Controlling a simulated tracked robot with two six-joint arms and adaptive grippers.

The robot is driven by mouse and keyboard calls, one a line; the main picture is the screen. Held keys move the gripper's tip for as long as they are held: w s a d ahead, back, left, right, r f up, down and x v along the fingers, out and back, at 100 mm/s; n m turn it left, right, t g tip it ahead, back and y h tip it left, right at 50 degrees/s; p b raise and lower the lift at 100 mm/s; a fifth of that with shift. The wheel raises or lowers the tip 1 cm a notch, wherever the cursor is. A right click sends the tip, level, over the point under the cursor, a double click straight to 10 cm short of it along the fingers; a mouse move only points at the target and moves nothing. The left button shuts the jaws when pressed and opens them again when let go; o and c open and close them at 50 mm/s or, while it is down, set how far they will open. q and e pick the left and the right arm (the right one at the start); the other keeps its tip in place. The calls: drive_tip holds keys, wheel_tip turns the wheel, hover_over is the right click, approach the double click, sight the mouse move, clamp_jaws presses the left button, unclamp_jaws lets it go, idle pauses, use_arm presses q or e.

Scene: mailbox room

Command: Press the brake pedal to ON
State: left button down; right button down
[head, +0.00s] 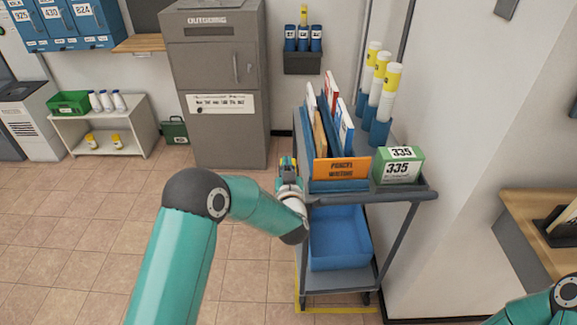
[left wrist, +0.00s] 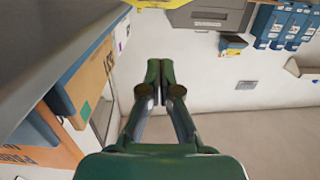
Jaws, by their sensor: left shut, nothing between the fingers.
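A grey cart (head: 405,197) stands right of centre in the head view. Its upper tray holds folders and parcels, and a blue bin (head: 338,252) sits on its lower shelf. A dark caster (head: 367,298) shows at its foot. I cannot make out a brake pedal in either view. My left gripper (head: 287,166) is at the cart's left side, near upper-tray height. In the left wrist view the left gripper (left wrist: 159,82) is shut and empty, with its fingertips together. My right gripper is out of view; only part of the right arm shows at bottom right.
A grey OUTGOING cabinet (head: 213,140) stands behind the cart. A white shelf (head: 150,125) is at the left and a wooden counter (head: 545,225) at the right. A yellow floor line (head: 338,310) runs by the cart's foot. Tiled floor left of the cart is free.

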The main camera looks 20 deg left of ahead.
use_arm(q)
drive_tip(key=x, duration=0.3)
drive_tip(key=shift+f, duration=0.25)
wheel_tip(320, 180, down, 2)
drive_tip(key=shift+w+f, duration=0.1)
drive_tip(key=shift+f, duration=0.1)
drive_tip(key=shift+w+f, duration=0.1)
drive_tip(key=shift+f, duration=0.45)
drive_tip(key=shift+a+p, duration=0.15)
drive_tip(key=shift+p, duration=0.15)
